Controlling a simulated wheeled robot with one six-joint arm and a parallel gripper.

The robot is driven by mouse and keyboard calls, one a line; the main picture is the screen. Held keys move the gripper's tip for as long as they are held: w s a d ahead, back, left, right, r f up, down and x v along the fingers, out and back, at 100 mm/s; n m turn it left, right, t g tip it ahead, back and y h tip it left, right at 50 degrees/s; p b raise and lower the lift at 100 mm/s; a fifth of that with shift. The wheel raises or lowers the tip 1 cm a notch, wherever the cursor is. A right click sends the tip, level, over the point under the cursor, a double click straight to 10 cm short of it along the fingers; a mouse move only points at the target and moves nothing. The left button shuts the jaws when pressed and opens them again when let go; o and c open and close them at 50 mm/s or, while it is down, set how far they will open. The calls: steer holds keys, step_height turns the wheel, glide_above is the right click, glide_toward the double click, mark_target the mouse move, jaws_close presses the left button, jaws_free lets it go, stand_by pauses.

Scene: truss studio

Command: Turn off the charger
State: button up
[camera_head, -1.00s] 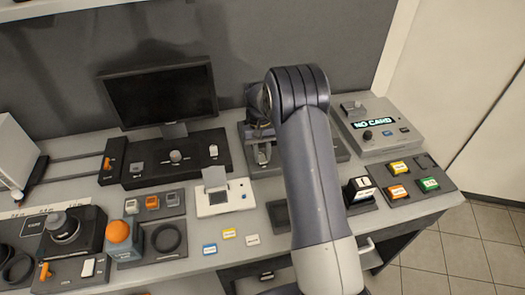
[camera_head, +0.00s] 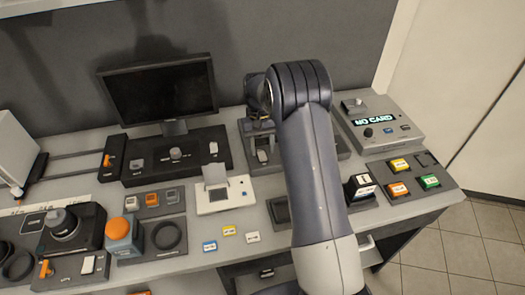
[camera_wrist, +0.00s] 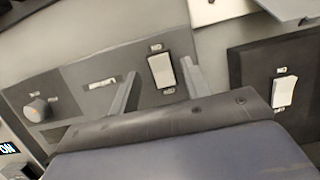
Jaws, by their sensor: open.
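A grey panel (camera_wrist: 90,68) with a white rocker switch (camera_wrist: 162,71) fills the middle of the wrist view. I cannot read a name on it, so I cannot confirm that it is the charger. My gripper (camera_wrist: 159,69) is open and empty, its two fingers on either side of the rocker in the picture. I cannot tell whether they touch the panel. The panel also carries a slot (camera_wrist: 102,83) and a round knob (camera_wrist: 39,109). In the head view this panel (camera_head: 285,160) is partly hidden behind my arm, with its white switch (camera_head: 262,156) showing.
A dark panel (camera_wrist: 250,62) with another white rocker (camera_wrist: 284,92) lies close by on the right. In the head view, a monitor (camera_head: 160,95), a NO CARD unit (camera_head: 375,130) and coloured buttons (camera_head: 398,165) crowd the desk. Little bare desk is free.

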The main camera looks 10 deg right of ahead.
mark_target(261, 152)
steer(key=b+v, duration=0.1)
steer(key=v, duration=0.8)
steer(key=p+x, duration=0.2)
steer(key=x, duration=0.8)
steer(key=shift+s+f, duration=0.1)
steer(key=shift+f+b, duration=0.4)
steer(key=shift+b, duration=0.1)
steer(key=shift+s+r+t+b, duration=0.1)
steer(key=shift+t+b, duration=0.4)
steer(key=shift+t, duration=0.1)
steer(key=shift+r, duration=0.15)
